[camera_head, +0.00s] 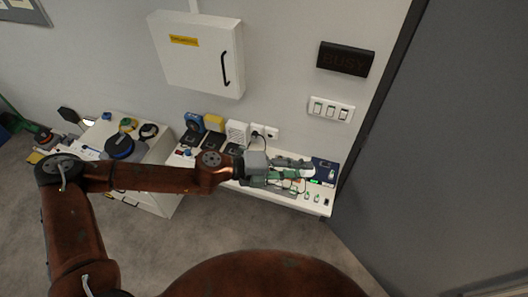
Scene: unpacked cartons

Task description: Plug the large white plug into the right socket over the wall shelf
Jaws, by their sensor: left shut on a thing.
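My left gripper (303,169) reaches in from the left over the wall shelf (284,197) and is shut on a small white thing at its fingertips. It looks like the large white plug (309,172), though the fingers hide part of it. Two white sockets sit side by side on the wall above the shelf. The left socket (257,129) has a dark cable hanging from it. The right socket (272,133) looks empty, but it is small in the picture. The gripper is to the right of the sockets and lower in the picture. My right gripper is out of view.
Shelf items include a white device (237,132), a yellow one (214,123), a blue one (193,122) and a dark blue panel (324,170). A white cabinet (198,55), a switch plate (331,109) and a BUSY sign (345,59) are on the wall. A grey door (450,140) stands right.

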